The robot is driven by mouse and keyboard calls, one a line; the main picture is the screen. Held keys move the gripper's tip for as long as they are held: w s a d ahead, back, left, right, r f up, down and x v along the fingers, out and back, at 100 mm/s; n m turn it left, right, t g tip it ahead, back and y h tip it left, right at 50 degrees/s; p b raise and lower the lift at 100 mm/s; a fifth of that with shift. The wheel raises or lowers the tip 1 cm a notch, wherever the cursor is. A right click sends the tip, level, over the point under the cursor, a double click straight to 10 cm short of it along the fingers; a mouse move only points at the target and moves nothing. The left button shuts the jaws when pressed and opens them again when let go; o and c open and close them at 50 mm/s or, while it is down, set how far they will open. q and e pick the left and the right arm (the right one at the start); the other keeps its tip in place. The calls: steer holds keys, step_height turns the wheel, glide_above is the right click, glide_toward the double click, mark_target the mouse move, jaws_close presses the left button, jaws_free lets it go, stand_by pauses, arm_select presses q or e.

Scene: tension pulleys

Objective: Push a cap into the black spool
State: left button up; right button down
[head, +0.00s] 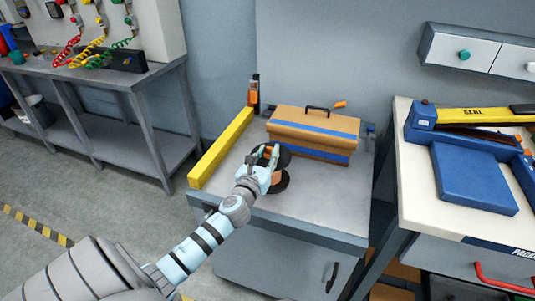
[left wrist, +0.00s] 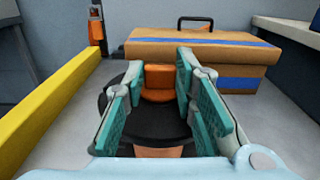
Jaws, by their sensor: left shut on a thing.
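The black spool (head: 280,183) stands upright on the grey bench top, with black flanges and a copper-coloured core. In the left wrist view its black top flange (left wrist: 150,131) lies below and around the fingers. My left gripper (head: 269,154) is over the spool's top, pointing away from me. An orange cap (left wrist: 158,78) sits between its teal finger pads, and the gripper is shut on it. The cap is at the middle of the spool's top. The fingers hide its lower part, so I cannot tell how deep it sits. My right gripper is not in view.
A brown toolbox (head: 314,126) with a blue stripe stands close behind the spool. A yellow bar (head: 222,149) runs along the bench's left edge. An orange-and-black tool (head: 254,93) stands at the back corner. The bench top (head: 325,205) is clear at the right front.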

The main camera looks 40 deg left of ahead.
arm_select(q)
steer(key=shift+s+f, duration=0.1)
steer(key=shift+f, duration=0.15)
steer(key=o, duration=0.8)
steer(key=shift+o, duration=0.2)
steer(key=shift+s, duration=0.1)
steer(key=shift+s+d, duration=0.15)
steer(key=shift+s, duration=0.1)
steer(key=v, duration=1.1)
steer(key=shift+s+r, duration=0.2)
